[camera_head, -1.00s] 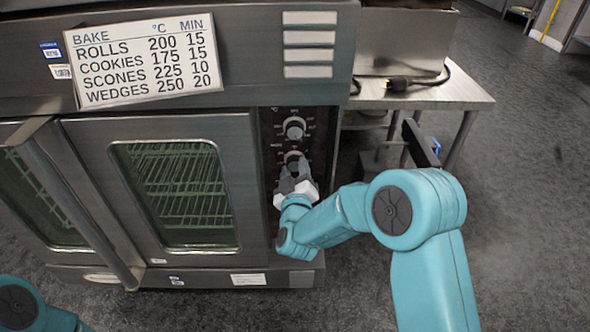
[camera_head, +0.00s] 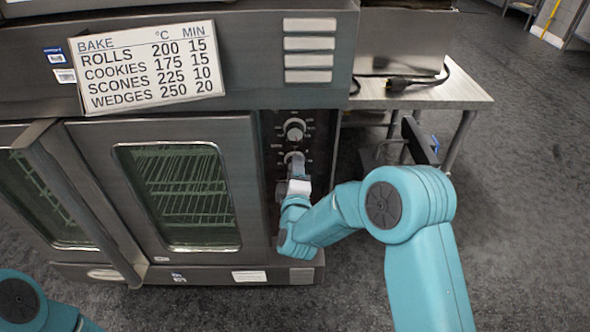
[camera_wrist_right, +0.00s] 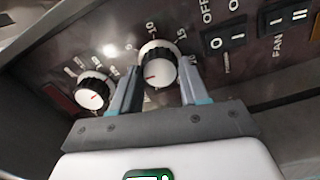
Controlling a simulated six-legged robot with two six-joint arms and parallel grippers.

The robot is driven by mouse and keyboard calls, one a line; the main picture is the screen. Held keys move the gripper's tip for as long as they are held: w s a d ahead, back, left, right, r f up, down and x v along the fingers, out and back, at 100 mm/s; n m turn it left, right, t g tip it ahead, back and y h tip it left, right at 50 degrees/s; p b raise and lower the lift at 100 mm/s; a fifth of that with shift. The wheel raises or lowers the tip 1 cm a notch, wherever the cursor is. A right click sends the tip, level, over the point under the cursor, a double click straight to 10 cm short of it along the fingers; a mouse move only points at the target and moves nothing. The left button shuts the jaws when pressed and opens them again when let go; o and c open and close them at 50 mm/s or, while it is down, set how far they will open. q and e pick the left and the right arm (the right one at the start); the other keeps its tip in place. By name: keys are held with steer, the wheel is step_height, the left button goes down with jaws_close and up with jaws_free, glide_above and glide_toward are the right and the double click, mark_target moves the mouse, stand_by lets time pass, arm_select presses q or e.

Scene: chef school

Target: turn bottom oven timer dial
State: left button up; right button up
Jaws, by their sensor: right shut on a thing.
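The timer dial (camera_wrist_right: 158,66), black with a white skirt and a red pointer line, is on the oven's dark control panel. Numbers, including 10 and 15, surround it in the wrist view. My right gripper (camera_wrist_right: 160,76) is shut on it, one finger on each side. The red line points to the lower left of the picture. In the head view my right gripper (camera_head: 297,165) covers most of the timer dial (camera_head: 293,156). Another dial (camera_head: 295,129) sits just above it; it also shows at left in the wrist view (camera_wrist_right: 93,93). My left gripper is out of view.
Rocker switches (camera_wrist_right: 223,36) marked OFF and FAN are beside the timer dial. The glass oven door (camera_head: 105,150) is closed, left of the panel. A metal table (camera_head: 435,92) with a black cord stands at right. Open floor (camera_head: 530,200) lies further right.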

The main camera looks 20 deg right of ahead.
steer(key=shift+n, duration=0.3)
steer(key=o, duration=1.1)
steer(key=shift+c, duration=0.2)
steer(key=p+v, duration=0.1)
steer(key=v, duration=1.5)
steer(key=shift+s+p, duration=0.2)
steer(key=shift+p, duration=0.15)
